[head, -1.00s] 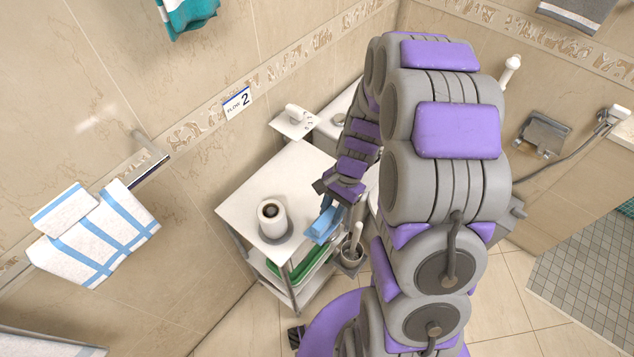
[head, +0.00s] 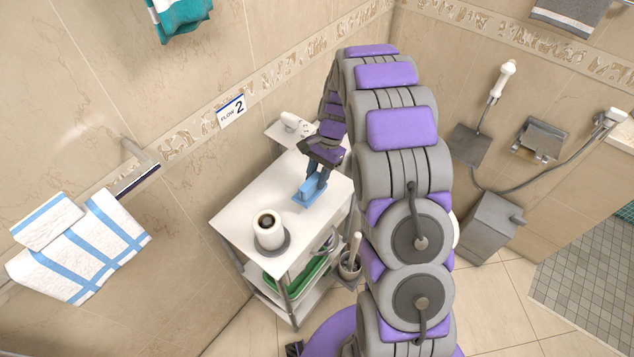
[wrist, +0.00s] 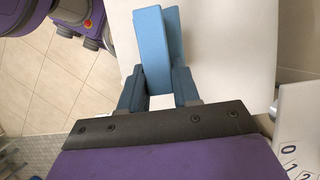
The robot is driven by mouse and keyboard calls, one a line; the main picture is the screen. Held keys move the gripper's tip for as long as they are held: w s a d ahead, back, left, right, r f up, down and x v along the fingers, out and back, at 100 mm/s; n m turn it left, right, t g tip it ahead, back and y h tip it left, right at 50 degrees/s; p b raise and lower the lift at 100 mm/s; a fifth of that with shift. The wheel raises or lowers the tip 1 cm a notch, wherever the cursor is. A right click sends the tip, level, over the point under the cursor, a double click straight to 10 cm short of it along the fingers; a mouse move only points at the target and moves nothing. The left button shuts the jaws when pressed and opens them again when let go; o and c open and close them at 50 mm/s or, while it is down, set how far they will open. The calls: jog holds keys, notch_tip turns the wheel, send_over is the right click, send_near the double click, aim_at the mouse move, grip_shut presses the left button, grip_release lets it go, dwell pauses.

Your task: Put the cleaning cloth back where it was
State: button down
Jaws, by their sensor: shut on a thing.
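The cleaning cloth (head: 306,196) is a blue folded piece. My gripper (head: 317,181) is shut on it over the right part of the white cart top (head: 235,214). In the wrist view, the cloth (wrist: 158,40) sits between the two fingers of my gripper (wrist: 158,84), with the white cart top (wrist: 225,50) below it. I cannot tell whether the cloth touches the cart top or hangs just above it.
A paper roll on a round dark base (head: 269,230) stands near the cart's front. A green tray (head: 295,275) lies on the lower shelf. A toilet brush holder (head: 350,262) stands beside the cart. Striped towels (head: 85,245) hang on the left wall. The cart's middle top is clear.

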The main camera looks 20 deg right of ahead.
aim_at(316, 183)
jog(key=shift+w+a, duration=0.15)
notch_tip(316, 183, down, 4)
jog(key=shift+w+r+b, duration=0.1)
jog(key=shift+b, duration=0.65)
jog(key=shift+r, duration=0.1)
jog(key=c, duration=0.8)
grip_release()
